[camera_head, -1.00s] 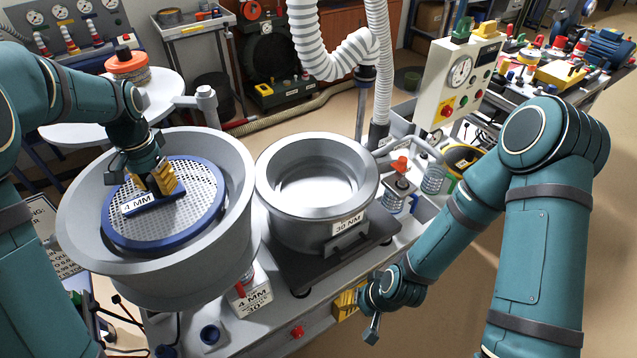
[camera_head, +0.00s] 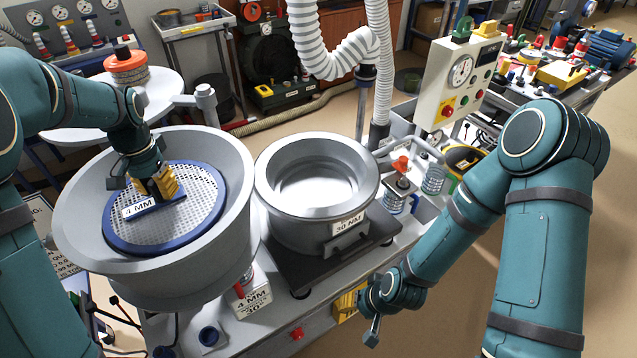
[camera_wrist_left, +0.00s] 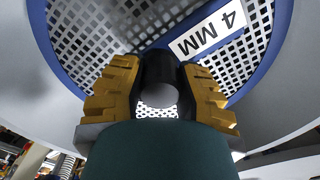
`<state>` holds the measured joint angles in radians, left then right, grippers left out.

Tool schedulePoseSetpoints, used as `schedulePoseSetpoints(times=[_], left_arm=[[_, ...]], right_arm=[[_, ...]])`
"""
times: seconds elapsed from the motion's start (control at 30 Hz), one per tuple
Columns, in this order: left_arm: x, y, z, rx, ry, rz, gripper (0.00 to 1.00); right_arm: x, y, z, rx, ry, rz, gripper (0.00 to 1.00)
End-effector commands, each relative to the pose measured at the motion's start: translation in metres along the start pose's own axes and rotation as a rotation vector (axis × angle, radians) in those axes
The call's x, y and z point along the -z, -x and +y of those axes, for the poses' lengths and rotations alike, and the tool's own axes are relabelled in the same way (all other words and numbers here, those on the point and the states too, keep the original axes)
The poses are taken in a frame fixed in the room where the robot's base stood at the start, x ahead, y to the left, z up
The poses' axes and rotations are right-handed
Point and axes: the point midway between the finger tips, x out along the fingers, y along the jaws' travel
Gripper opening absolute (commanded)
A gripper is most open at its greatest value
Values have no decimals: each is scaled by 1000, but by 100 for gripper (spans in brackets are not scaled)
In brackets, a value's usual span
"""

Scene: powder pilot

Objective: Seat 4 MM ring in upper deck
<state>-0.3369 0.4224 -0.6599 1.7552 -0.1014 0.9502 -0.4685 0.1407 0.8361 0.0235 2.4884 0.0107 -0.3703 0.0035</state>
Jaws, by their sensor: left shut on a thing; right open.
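The 4 MM ring (camera_head: 204,229) is a blue-rimmed perforated disc with a white "4 MM" label. It lies inside the wide grey bowl (camera_head: 82,232), below the bowl's rim; I cannot tell whether it rests on anything. My left gripper (camera_head: 158,190) has yellow fingers and is shut on the ring's handle bar. In the left wrist view the fingers (camera_wrist_left: 158,95) close around a dark grip, with the ring's mesh (camera_wrist_left: 85,35) behind. My right gripper (camera_head: 372,318) hangs open and empty at the front of the bench, well away from the ring.
A metal pan labelled "30 NM" (camera_head: 317,160) stands right of the bowl on a dark base. A "4 MM 30°" sign (camera_head: 252,297) is at the bench front. A gauge panel (camera_head: 458,78) and a white hose (camera_head: 325,45) stand behind.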

Motion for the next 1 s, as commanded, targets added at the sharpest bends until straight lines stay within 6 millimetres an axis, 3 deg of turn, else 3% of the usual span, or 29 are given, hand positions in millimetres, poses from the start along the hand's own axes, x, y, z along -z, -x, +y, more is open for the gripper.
schedulePoseSetpoints(times=[1.0], left_arm=[[0,-18,0,0,0,0,0]], right_arm=[[-2,-11,4,0,0,0,47]])
